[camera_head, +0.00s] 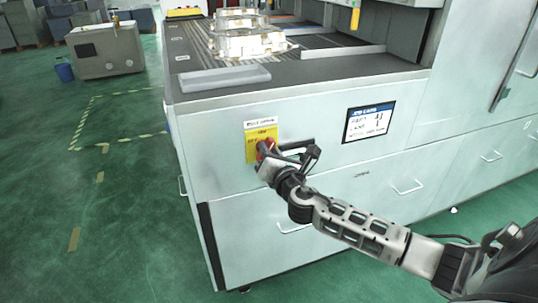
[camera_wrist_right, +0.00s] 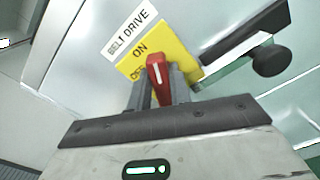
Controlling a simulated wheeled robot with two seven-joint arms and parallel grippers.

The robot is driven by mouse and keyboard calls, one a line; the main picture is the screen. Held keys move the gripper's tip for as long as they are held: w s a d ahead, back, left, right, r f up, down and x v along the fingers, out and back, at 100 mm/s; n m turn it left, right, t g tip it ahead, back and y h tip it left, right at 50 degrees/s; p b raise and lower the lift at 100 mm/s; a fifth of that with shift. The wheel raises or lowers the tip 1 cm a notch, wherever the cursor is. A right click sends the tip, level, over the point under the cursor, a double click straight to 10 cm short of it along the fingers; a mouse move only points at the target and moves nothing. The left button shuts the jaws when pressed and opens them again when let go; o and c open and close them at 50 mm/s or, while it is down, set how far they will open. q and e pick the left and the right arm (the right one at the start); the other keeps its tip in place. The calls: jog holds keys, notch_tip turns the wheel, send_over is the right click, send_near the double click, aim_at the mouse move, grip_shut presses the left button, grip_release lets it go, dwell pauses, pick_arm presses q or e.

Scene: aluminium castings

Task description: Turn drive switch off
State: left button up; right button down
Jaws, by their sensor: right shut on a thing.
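The drive switch is a red rotary handle (camera_wrist_right: 157,73) on a yellow plate (camera_wrist_right: 185,50) marked ON and OFF, under a white "BELT DRIVE" label (camera_wrist_right: 127,32). The plate also shows in the head view (camera_head: 262,139) on the front of a pale cabinet. My right gripper (camera_wrist_right: 158,85) is shut on the red handle, one finger on each side of it. In the head view my right gripper (camera_head: 265,158) covers most of the handle and the lower part of the plate. The OFF marking is partly hidden by the fingers in the wrist view. My left gripper is not in view.
A black lever handle with a round knob (camera_wrist_right: 270,60) is right beside the switch. A framed job card (camera_head: 369,122) hangs to the right on the cabinet. Castings (camera_head: 248,43) and a grey tray (camera_head: 212,79) lie on top.

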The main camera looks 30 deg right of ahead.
jog(key=m+b, duration=0.1)
jog(key=m, duration=0.7)
jog(key=f+m+b, duration=0.1)
jog(key=m, duration=0.3)
jog(key=shift+s+d+b, duration=0.1)
jog(key=shift+d+b, duration=0.2)
jog(key=shift+b, duration=0.05)
jog(key=shift+m, duration=0.3)
jog(key=c, duration=1.3)
grip_release()
jog(key=shift+s, duration=0.1)
jog(key=shift+b+v, duration=0.65)
jog(key=shift+v, duration=7.25)
